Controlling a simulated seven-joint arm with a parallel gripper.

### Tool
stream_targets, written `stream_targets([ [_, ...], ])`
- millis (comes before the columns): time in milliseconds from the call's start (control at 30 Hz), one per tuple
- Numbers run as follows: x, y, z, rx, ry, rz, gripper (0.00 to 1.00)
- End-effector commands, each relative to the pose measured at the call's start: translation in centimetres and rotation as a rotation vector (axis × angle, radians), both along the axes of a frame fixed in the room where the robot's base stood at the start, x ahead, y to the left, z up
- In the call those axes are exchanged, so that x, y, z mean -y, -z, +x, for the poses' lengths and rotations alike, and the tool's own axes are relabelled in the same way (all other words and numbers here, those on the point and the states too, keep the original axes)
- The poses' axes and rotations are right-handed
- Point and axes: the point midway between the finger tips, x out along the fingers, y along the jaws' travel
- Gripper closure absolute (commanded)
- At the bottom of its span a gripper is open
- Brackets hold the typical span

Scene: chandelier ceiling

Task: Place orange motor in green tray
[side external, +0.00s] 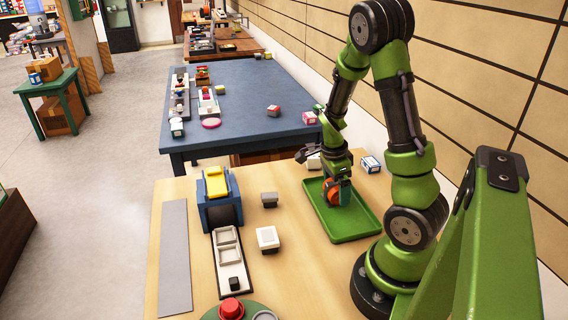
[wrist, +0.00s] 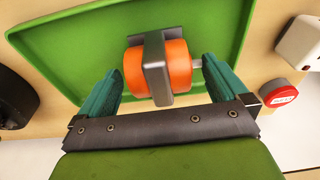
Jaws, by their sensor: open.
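The orange motor (wrist: 177,68) has a round orange body with a grey bracket across it. In the wrist view it sits between my two teal fingers, over the green tray. In the side view the orange motor (side external: 333,192) is low at the tray, partly covered by my gripper. The green tray (side external: 350,229) lies flat on the wooden table, and it fills much of the wrist view (wrist: 70,50). My gripper (wrist: 155,85) is open, with fingers apart on both sides of the motor. Whether the motor rests on the tray floor is hard to tell.
A blue machine with a yellow top (side external: 217,188) stands left of the tray. A white-topped block (side external: 267,238) and a grey block (side external: 269,199) lie between. A small blue-and-white box (side external: 371,164) is behind the tray, near the wall.

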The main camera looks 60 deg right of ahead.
Motion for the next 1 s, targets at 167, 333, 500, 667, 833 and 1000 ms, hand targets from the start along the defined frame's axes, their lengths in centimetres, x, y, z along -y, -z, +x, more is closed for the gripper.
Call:
stream_targets([
  [167,-0.3,-3.5,0.6,0.01,-0.004,-0.004,0.0],
  [333,-0.7,-7.2,1.0,0.008,-0.004,-0.002,0.0],
  [500,-1.0,-9.9,1.2,0.005,-0.003,-0.002,0.0],
  [667,-1.5,-11.2,1.4,0.011,-0.021,0.004,0.0],
  [833,-5.9,-13.3,3.4,0.136,-0.354,0.054,0.0],
  [1000,-14.6,-17.4,4.9,0.359,-1.024,0.019,0.0],
])
